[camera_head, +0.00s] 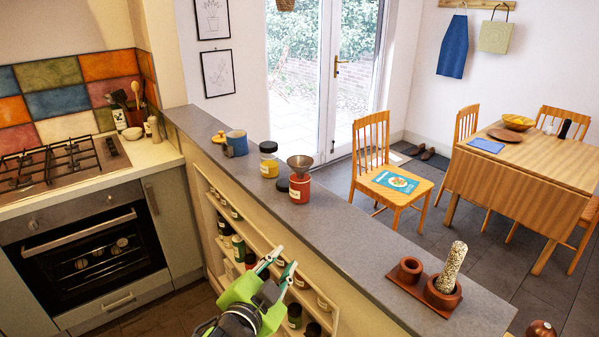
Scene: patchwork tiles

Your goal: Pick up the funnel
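A grey metal funnel (300,162) sits upright in the mouth of a red jar (300,188) with a pale label, on the grey counter ledge (345,212). The funnel's spout is hidden inside the jar. My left gripper (284,259), with a green body, is in front of the ledge's near edge, below the funnel in the picture and apart from it. Its two fingers are spread with a gap between them and hold nothing. My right gripper is not in view.
Shelves with several jars (239,247) lie below the ledge. A terracotta tray (419,289) with pots is at the ledge's right. Between is clear ledge.

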